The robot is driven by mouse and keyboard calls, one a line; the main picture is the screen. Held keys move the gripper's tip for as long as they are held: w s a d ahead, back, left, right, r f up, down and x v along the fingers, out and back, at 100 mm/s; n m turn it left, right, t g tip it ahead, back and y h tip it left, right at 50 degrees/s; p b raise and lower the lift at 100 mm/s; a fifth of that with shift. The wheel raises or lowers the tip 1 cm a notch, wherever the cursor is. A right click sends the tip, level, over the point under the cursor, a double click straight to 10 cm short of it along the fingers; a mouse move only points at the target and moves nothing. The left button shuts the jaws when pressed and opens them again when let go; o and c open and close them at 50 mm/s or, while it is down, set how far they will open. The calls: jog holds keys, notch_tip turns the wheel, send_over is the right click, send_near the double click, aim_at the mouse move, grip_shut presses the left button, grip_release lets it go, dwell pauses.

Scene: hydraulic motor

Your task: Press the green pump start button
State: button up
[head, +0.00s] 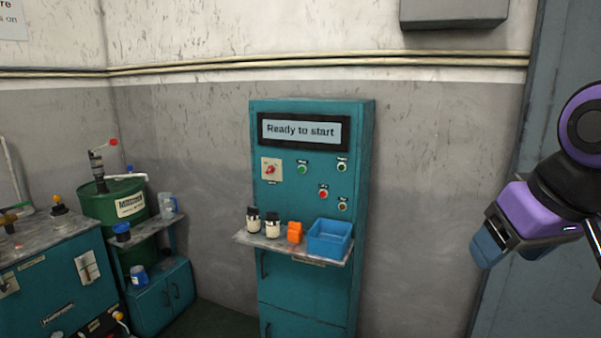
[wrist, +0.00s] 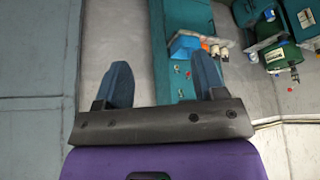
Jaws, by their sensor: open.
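The green button (head: 302,169) is on the front panel of a teal control cabinet (head: 306,285), below a screen (head: 303,130) that reads "Ready to start". A red button (head: 323,194) sits below and to the right of it. A red rotary switch (head: 269,170) on a pale plate is to its left. My gripper (head: 486,250) is at the right of the head view, well apart from the cabinet. In the wrist view its two blue fingers (wrist: 163,78) are spread with nothing between them. The cabinet shows upside down there, and I cannot pick out the green button.
A shelf below the panel holds two small bottles (head: 272,225), an orange block (head: 294,232) and a blue bin (head: 329,239). A green drum (head: 113,203) and a teal workbench (head: 60,285) stand at the left.

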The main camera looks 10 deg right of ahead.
grip_shut()
dwell(1.6)
